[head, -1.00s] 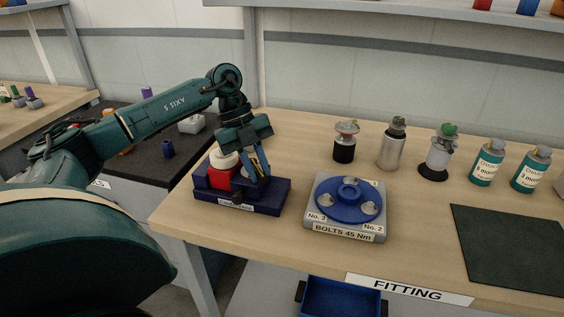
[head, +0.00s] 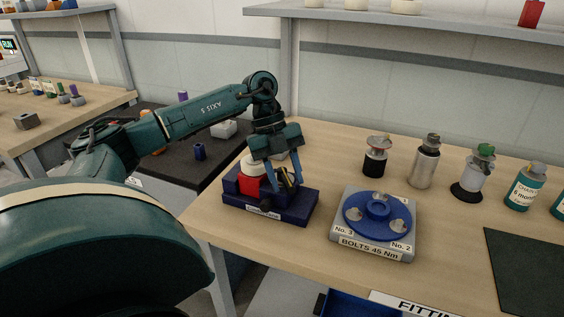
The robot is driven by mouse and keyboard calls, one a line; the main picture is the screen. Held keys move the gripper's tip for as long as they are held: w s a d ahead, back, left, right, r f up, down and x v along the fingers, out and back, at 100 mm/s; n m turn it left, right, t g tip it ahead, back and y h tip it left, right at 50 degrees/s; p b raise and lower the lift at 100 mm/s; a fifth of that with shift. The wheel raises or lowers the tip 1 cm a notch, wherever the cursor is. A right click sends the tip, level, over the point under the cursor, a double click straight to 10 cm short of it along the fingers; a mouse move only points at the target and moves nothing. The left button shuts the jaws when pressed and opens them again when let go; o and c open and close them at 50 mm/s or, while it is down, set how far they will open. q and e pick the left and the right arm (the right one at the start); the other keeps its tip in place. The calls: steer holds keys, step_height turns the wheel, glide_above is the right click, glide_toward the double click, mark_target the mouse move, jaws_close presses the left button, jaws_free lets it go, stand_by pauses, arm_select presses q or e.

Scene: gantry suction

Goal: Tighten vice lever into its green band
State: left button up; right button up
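The vice (head: 298,213) is a dark blue base with a label on its front, near the table's left edge. A red block (head: 249,185) and a white round part (head: 252,164) sit on its left part. My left gripper (head: 285,186) points down over the right part of the vice. Its two fingers stand apart, with a small dark piece with a yellowish mark (head: 289,178) between them. I cannot tell whether this piece is the lever or whether the fingers touch it. No green band can be made out. My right gripper is not in view.
A grey block with a blue bolt disc (head: 378,208) stands right of the vice. Several canisters and bottles, such as a silver one (head: 425,162), stand behind it. A dark mat (head: 525,270) lies at the right. A shelf (head: 400,11) runs above. Bare wood lies between.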

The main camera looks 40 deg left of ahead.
arm_select(q)
steer(key=p+v, duration=0.1)
steer(key=v, duration=1.2)
